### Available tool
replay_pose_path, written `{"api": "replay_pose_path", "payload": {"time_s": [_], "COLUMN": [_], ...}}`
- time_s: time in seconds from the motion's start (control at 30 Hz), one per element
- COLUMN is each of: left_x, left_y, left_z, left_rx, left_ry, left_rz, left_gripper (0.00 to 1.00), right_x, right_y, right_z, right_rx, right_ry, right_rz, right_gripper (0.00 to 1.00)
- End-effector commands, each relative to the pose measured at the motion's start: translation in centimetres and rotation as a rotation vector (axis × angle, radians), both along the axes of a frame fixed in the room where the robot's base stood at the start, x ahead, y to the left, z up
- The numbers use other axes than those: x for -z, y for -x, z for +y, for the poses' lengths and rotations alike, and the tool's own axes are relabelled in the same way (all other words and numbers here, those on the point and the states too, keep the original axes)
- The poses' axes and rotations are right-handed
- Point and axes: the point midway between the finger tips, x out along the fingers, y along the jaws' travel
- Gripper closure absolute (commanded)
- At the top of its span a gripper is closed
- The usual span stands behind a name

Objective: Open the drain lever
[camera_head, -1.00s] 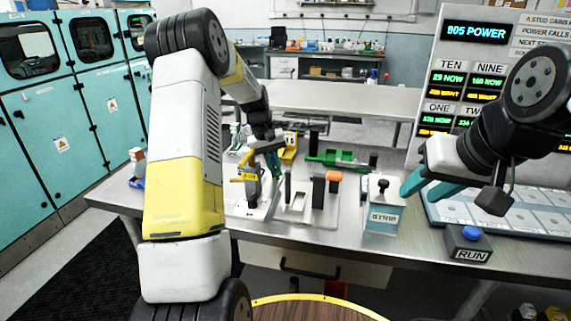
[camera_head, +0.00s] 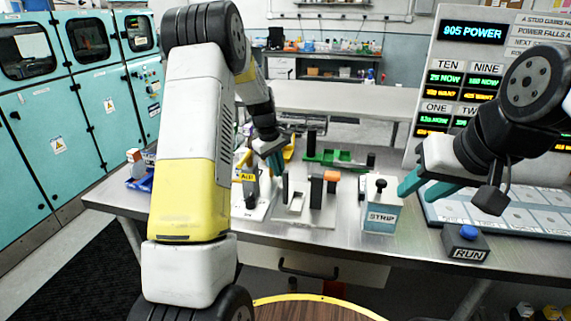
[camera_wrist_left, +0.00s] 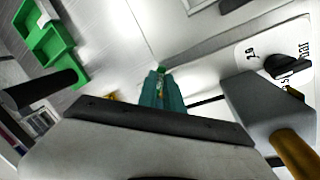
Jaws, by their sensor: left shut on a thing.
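My left gripper (camera_head: 276,163) is over the white-based modules in the middle of the bench, pointing down. In the left wrist view its teal fingers (camera_wrist_left: 162,92) are close together on a small thing that I cannot make out. Just left of it stands a dark post with a yellow ACID label (camera_head: 248,178). I cannot tell for certain which part is the drain lever. An orange-topped post (camera_head: 332,177) stands to the gripper's right. My right gripper (camera_head: 412,187) has its teal fingers apart beside the STRIP box (camera_head: 381,214), and it looks empty.
A green module (camera_head: 335,158) lies behind. A RUN box (camera_head: 465,242) with a blue button is at the front right, before the display panel (camera_head: 470,75). A blue item (camera_head: 140,182) lies on the left. The bench front edge is mostly clear.

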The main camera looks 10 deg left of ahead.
Motion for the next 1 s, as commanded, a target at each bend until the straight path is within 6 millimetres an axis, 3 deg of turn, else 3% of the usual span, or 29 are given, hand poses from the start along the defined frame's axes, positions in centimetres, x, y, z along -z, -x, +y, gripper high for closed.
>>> {"api": "replay_pose_path", "payload": {"time_s": [0.5,1.0], "left_x": [0.0,0.0], "left_y": [-1.5,-2.0], "left_z": [-0.8,-0.8], "left_rx": [-0.417,-0.56], "left_ry": [-0.001,0.001], "left_rz": [-0.001,-0.001], "left_gripper": [1.0,1.0], "right_x": [0.0,0.0], "right_y": [0.0,0.0], "right_z": [0.0,0.0], "right_rx": [0.0,0.0], "right_ry": [0.0,0.0], "right_rz": [0.0,0.0], "right_gripper": [0.64,0.64]}}
